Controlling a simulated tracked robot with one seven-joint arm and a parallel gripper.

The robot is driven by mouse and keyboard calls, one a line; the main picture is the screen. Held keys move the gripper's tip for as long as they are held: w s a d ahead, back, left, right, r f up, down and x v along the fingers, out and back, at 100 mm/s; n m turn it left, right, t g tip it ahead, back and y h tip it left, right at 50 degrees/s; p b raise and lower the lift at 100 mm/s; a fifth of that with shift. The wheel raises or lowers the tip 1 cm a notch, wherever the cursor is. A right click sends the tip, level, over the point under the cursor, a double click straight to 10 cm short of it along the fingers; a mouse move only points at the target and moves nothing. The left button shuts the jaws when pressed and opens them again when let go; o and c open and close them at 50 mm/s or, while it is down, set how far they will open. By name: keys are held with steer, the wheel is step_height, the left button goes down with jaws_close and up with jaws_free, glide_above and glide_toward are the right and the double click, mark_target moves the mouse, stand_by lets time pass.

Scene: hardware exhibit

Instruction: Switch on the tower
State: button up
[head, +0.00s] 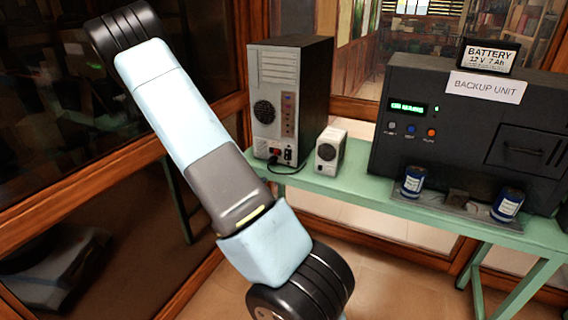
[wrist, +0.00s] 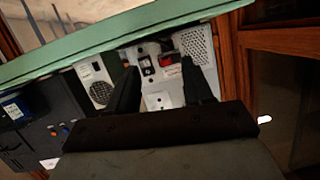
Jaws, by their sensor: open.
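The tower (head: 290,75) is a dark grey computer case at the left end of the green table, with its light rear panel facing me. Low on that panel are a small red switch (head: 275,152) and a black socket with a cable. In the wrist view the picture is turned over, and the tower's panel (wrist: 160,85) shows beyond my gripper (wrist: 162,82). The red switch (wrist: 166,60) appears between the two black fingers, near the right one. The fingers are apart and empty; I cannot tell any contact. The gripper does not show in the head view.
A small white box with a round grille (head: 329,153) stands close right of the tower. The dark backup unit (head: 455,130) carries a battery (head: 487,57). Wood-framed glass is at left.

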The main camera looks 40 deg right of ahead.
steer(key=s+d+h, duration=0.2)
steer(key=d+h, duration=0.1)
glide_toward(287, 159)
steer(key=shift+h, duration=0.3)
steer(key=x, duration=0.7)
steer(key=shift+w+d+f, duration=0.2)
steer(key=shift+d+f, duration=0.05)
jaws_close()
